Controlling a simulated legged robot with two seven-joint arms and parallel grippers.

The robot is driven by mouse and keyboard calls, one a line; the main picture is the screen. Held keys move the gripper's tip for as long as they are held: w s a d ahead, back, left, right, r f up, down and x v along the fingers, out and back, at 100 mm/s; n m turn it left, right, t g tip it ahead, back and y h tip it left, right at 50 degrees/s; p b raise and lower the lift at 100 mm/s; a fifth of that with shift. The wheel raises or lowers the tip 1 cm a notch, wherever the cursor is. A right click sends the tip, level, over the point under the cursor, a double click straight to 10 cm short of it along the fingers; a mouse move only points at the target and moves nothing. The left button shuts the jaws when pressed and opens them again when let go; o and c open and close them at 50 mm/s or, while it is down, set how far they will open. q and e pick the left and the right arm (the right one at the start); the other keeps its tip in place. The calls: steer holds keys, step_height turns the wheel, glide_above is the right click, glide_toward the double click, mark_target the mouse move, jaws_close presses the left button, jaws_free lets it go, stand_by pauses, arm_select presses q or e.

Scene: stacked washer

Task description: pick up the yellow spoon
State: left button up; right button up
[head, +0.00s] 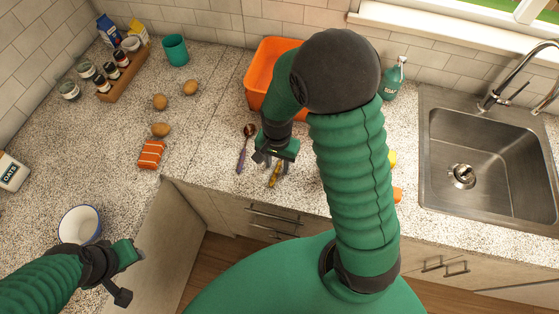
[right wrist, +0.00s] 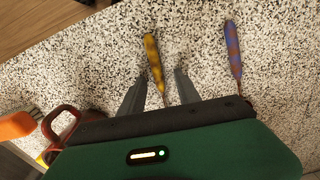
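The yellow spoon (head: 274,175) lies on the speckled counter near its front edge. In the right wrist view, its yellow handle (right wrist: 152,52) points away from my palm, and its far end is hidden by the gripper body. My right gripper (head: 273,161) is over the spoon, partly covering it in the head view. In the right wrist view, the open fingers (right wrist: 160,77) stand on either side of the handle, with gaps on both sides. My left gripper (head: 133,275) is open and empty in front of the counter, near the bowl.
A purple-handled spoon (head: 242,158) lies left of the yellow one; it also shows in the right wrist view (right wrist: 233,55). An orange bin (head: 264,73) stands behind. A white bowl (head: 80,224), orange cloth (head: 151,154) and potatoes are left; the sink (head: 490,165) is right.

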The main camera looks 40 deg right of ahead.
steer(key=shift+s, duration=0.1)
steer(key=shift+w+d+f, duration=0.15)
steer(key=shift+w+d, duration=0.1)
steer(key=c, duration=0.7)
jaws_close()
steer(key=shift+s, duration=0.15)
steer(key=shift+a, duration=0.15)
